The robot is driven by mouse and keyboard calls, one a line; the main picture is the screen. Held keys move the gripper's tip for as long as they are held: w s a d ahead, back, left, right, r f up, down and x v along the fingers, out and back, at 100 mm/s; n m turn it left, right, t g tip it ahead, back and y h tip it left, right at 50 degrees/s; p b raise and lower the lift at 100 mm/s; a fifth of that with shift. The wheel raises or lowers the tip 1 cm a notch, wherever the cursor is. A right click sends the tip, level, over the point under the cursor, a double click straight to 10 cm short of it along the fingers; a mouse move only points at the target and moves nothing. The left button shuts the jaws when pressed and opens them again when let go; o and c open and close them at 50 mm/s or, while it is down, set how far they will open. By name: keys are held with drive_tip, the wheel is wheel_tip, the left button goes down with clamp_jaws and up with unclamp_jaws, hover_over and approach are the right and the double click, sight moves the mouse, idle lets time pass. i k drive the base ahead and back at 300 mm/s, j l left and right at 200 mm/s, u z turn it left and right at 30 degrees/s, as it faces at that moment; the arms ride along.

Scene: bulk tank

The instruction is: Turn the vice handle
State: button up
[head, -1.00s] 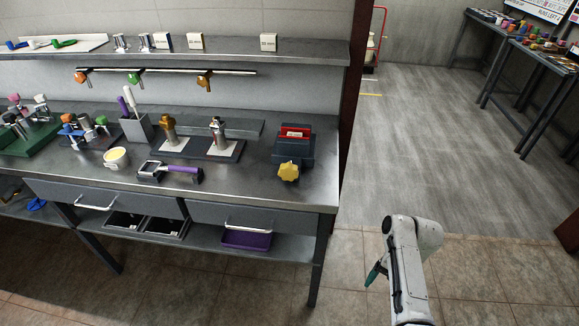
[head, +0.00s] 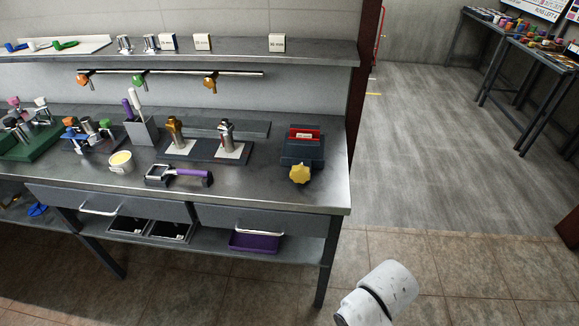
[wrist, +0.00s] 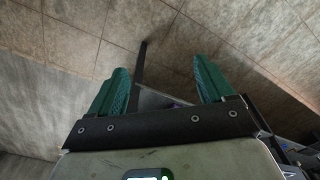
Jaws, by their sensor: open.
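The vice (head: 302,147) is a dark block with red jaws at the right end of the metal workbench. Its handle is a yellow lobed knob (head: 300,173) on the vice's front face, near the bench's front edge. My gripper (wrist: 162,92) shows in the wrist view with two green fingers spread apart and nothing between them. It is over the tiled floor, with a dark bench leg beyond the fingers. In the head view only a white link of my arm shows at the bottom, right of the bench; the gripper is out of that picture. The knob is not recognisable in the wrist view.
A purple-handled tool (head: 180,175) and a cup of yellow stuff (head: 121,162) lie left of the vice. Two tap-like fittings stand behind them. Drawers with bar handles (head: 260,231) jut below the bench top. The floor right of the bench is clear.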

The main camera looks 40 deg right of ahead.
sight(299, 172)
drive_tip(key=i+j, duration=0.7)
drive_tip(key=i+u, duration=0.05)
